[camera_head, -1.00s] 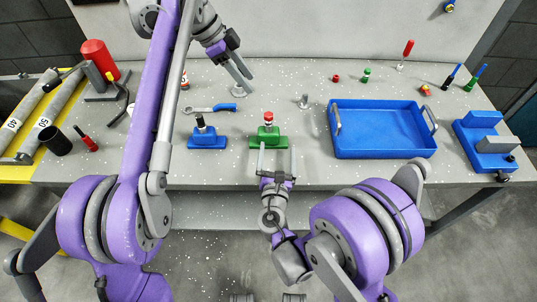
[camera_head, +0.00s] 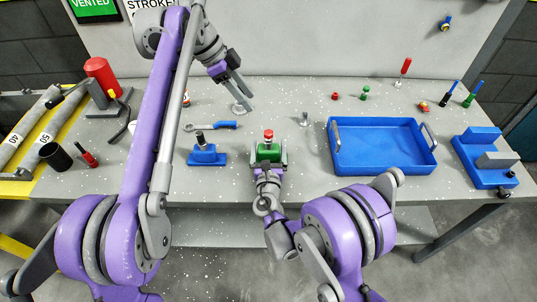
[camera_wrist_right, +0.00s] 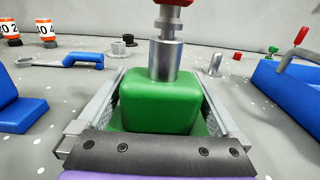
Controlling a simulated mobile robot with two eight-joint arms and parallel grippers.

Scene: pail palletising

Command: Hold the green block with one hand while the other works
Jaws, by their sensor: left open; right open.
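The green block (camera_head: 268,149) stands on the grey bench and carries a silver post with a red cap (camera_head: 268,134). My right gripper (camera_head: 269,159) is open, with one finger on each side of the block. In the right wrist view the green block (camera_wrist_right: 162,103) sits between the two fingers, and a narrow gap seems to show beside each; contact is hard to tell. My left gripper (camera_head: 238,92) is open and empty above the back of the bench, left of the green block.
A blue block with a dark-topped post (camera_head: 207,156) stands left of the green block. A blue-handled wrench (camera_head: 212,126) lies behind it. A blue tray (camera_head: 382,171) and a blue vise-like fixture (camera_head: 487,172) are to the right. A red cylinder (camera_head: 97,72) stands at the left.

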